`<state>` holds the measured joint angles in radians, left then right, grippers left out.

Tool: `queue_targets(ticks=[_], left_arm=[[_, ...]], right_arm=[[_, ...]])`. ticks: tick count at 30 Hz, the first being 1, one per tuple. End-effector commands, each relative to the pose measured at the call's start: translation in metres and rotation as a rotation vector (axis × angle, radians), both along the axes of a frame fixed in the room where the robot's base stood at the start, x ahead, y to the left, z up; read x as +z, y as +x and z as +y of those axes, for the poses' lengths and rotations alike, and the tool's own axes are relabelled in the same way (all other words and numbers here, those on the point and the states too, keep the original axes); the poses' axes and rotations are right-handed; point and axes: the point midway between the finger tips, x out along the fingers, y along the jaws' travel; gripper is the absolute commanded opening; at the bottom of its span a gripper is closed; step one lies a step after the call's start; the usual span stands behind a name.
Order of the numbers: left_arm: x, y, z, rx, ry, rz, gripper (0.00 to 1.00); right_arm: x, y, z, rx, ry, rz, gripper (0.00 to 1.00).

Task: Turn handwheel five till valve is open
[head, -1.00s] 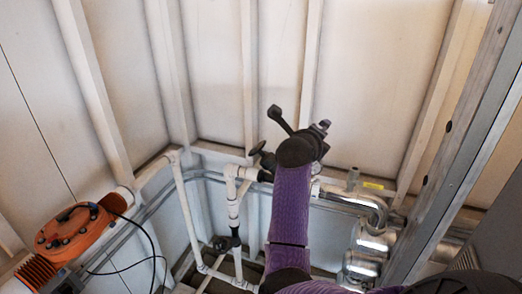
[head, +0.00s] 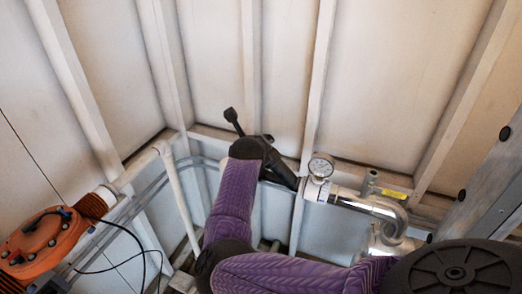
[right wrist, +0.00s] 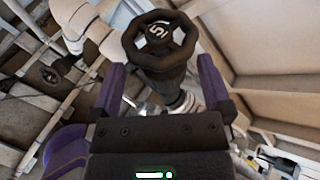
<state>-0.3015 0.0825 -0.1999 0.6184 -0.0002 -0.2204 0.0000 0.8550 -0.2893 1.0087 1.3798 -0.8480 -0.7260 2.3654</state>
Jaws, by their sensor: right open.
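Handwheel five (right wrist: 158,40) is a black, round wheel with a white 5 on its hub. In the right wrist view it is at the top centre, on a dark valve body (right wrist: 160,83) joined to piping. My right gripper (right wrist: 160,78) is open, with one purple finger on each side of the valve body in the picture. The wheel appears just beyond the fingertips, and nothing is gripped. I cannot tell whether a finger touches it. In the head view my purple right arm covers this area and I cannot make out the wheel. My left gripper is not in view.
A pressure gauge (head: 321,166) sits on the pipework right of my arm, beside a curved silver pipe (head: 380,208). An orange unit (head: 38,240) with a black cable stands at the left. White pipes (head: 178,195) and ribbed wall panels close off the back.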

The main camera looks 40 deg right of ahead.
Motion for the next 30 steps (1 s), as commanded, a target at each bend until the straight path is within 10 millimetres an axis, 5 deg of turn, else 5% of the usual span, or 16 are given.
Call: queue_targets(ticks=[18, 28, 30], left_arm=[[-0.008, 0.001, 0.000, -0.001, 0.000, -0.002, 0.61], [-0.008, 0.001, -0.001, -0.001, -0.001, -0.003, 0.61], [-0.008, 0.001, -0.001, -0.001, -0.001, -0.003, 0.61]], right_arm=[[-0.019, 0.018, -0.022, -0.001, -0.001, 0.000, 1.00], [-0.019, 0.018, -0.021, -0.001, -0.001, 0.001, 0.30], [-0.019, 0.018, -0.021, -0.001, 0.000, 0.001, 0.25]])
